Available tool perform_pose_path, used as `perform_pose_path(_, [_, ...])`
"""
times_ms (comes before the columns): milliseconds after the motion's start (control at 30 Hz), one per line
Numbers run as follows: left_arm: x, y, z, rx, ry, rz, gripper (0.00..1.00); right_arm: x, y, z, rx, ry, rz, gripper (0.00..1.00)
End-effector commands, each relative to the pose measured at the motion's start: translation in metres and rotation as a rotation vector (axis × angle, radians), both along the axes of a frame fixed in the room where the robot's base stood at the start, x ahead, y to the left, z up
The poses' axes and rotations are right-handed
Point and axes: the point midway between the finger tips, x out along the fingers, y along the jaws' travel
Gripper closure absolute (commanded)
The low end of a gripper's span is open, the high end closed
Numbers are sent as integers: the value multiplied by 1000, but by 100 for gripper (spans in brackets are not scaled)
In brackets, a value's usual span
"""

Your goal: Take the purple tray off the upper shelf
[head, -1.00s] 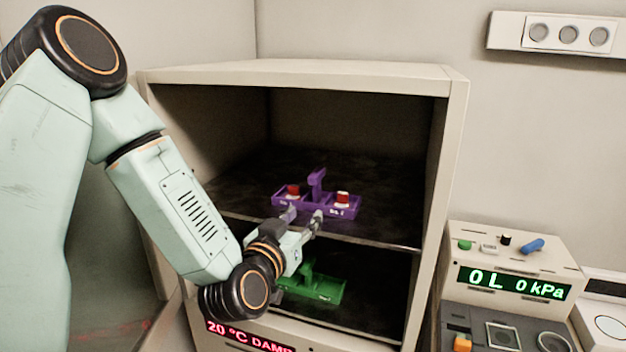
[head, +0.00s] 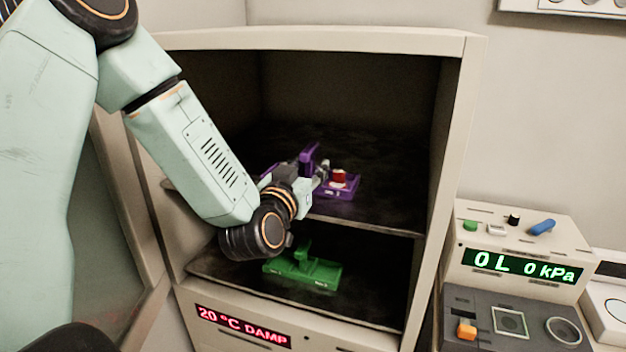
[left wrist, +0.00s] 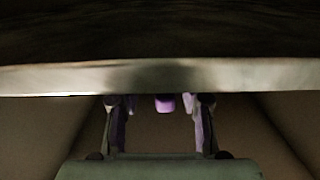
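The purple tray (head: 345,190) rests on the upper shelf (head: 385,215) of an open cabinet. It has an upright purple handle and a red-topped item (head: 338,177) in its right part. My left gripper (head: 314,173) is at the tray's front, by the handle, and hides the tray's left part. In the left wrist view its two fingers stand apart, with a purple piece (left wrist: 165,103), seemingly the handle, between them and a gap on each side. My right gripper is not in view.
A green tray (head: 318,272) sits on the lower shelf, below my left wrist. The cabinet's right wall (head: 448,170) and top edge (head: 320,42) frame the opening. A control box (head: 520,235) stands at the right. The upper shelf is bare right of the purple tray.

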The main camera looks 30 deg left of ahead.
Motion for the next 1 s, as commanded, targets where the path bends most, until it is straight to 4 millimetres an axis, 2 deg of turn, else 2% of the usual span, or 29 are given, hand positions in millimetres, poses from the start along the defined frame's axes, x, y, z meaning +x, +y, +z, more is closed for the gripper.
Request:
perform_pose_path(33, [9,1,-2,5,-3,0,60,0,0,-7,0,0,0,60])
perform_pose_path(200, [25,6,-1,1,-1,1,60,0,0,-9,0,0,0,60])
perform_pose_path(467, [30,8,0,-1,1,1,60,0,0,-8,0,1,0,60])
perform_pose_path(933, [30,9,0,-1,1,1,99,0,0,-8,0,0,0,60])
perform_pose_path(1000, [30,9,0,-1,1,1,100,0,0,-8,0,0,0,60])
